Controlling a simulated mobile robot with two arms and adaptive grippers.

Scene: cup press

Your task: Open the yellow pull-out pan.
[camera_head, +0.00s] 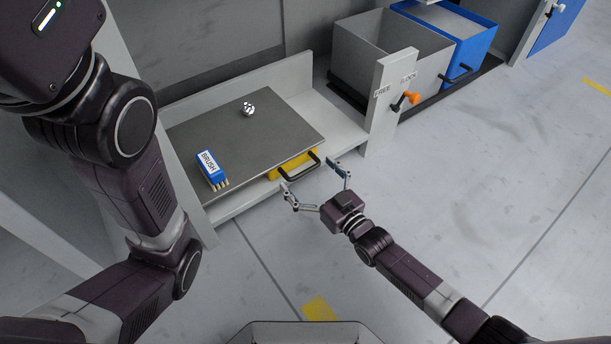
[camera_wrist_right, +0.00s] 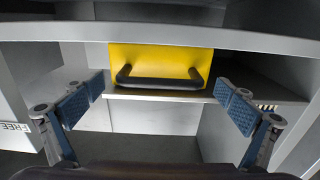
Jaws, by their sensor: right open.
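The yellow pull-out pan (camera_head: 293,164) sits under the front edge of the grey plate in the head view, with a black bar handle on its front. In the right wrist view its yellow front (camera_wrist_right: 160,62) and black handle (camera_wrist_right: 160,84) are straight ahead, between the fingers in the picture. My right gripper (camera_head: 317,180) is open and empty, just in front of the handle and apart from it. Its blue-padded fingers (camera_wrist_right: 160,108) are spread wide. My left arm shows at the left of the head view, but its gripper is out of view.
Grey (camera_head: 380,55) and blue bins (camera_head: 470,45) are behind. The floor in front is clear.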

